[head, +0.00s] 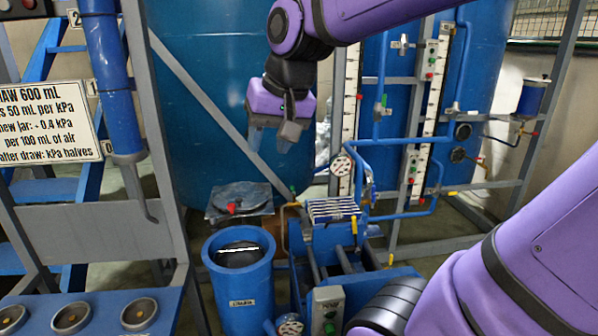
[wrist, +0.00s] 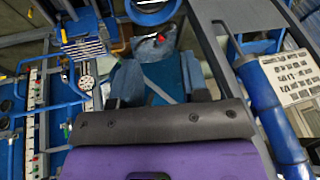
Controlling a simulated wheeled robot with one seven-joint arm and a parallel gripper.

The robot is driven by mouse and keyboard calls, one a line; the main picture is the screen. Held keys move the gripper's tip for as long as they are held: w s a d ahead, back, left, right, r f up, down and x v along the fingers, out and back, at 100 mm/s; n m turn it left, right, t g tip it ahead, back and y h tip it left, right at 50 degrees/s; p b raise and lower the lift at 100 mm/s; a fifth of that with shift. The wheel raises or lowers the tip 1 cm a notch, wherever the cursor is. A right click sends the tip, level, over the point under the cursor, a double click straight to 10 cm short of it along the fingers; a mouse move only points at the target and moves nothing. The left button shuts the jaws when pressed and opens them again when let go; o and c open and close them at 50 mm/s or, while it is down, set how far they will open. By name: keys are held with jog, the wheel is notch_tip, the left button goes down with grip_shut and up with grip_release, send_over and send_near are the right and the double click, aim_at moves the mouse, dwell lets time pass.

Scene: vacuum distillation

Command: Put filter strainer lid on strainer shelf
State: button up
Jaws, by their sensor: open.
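A blue stand with a striped grille top (head: 333,208), pipes and a gauge stands right of the pot. A grey frame with a sign (head: 45,120) and a row of round holders (head: 72,316) is at left. A large blue tank (head: 200,90) stands behind.

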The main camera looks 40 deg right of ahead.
jog(key=s+a+f+n, duration=0.1)
jog(key=s+n, duration=0.3)
jog(key=s, duration=0.4)
jog(key=shift+s+a+f+t+h, duration=0.3)
jog(key=shift+s+f, duration=0.1)
jog(key=shift+f, duration=0.45)
